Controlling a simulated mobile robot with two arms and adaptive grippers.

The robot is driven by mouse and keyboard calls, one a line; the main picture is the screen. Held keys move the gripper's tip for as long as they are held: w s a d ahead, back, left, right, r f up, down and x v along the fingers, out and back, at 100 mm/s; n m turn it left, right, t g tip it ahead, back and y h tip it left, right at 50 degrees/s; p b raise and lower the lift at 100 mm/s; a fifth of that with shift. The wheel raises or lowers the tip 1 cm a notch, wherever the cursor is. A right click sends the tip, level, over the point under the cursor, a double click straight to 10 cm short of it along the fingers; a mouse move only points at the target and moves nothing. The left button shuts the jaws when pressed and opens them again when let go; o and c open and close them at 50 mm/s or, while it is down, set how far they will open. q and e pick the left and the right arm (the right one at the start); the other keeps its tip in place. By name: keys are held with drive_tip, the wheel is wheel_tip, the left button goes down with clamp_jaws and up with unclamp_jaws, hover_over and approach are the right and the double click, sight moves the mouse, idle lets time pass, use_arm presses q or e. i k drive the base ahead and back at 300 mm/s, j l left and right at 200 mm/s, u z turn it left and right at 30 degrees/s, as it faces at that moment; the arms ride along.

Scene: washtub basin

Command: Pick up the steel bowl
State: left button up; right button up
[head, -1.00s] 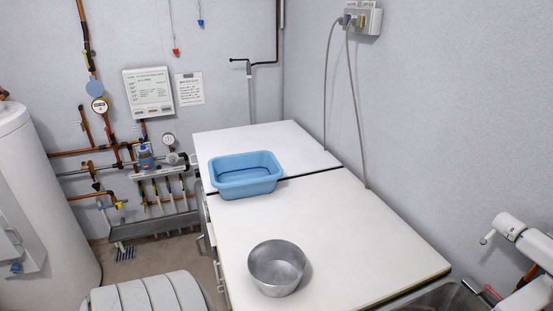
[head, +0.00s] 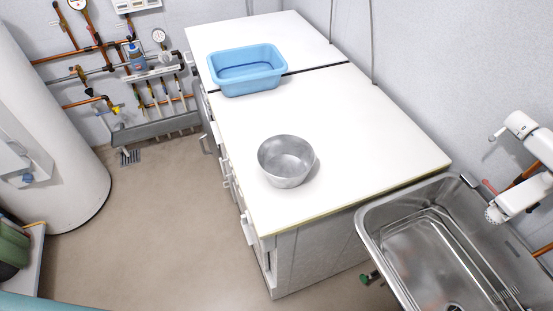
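The steel bowl (head: 286,162) is round, grey and empty. It stands upright on the white worktop (head: 345,135), near the worktop's left edge and not far from its front edge. Neither of my grippers shows in the head view. Nothing touches the bowl or hides it.
A blue plastic tub (head: 247,72) stands farther back on the worktop, across the seam. A steel sink (head: 440,250) with a white tap (head: 520,165) lies at the right. A white tank (head: 50,130) stands at the left. The floor (head: 160,230) between tank and cabinet is clear.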

sight(285, 161)
drive_tip(key=j+z, duration=0.1)
drive_tip(key=z, duration=0.85)
drive_tip(key=j+z, duration=0.3)
drive_tip(key=j, duration=0.15)
drive_tip(key=j+z, duration=0.3)
drive_tip(key=j, duration=0.15)
drive_tip(key=k+j+z, duration=0.1)
drive_tip(key=j+z, duration=0.2)
drive_tip(key=j, duration=0.15)
drive_tip(key=k+j+z, duration=0.25)
drive_tip(key=j, duration=0.15)
drive_tip(key=i+j, duration=0.05)
drive_tip(key=i, duration=0.05)
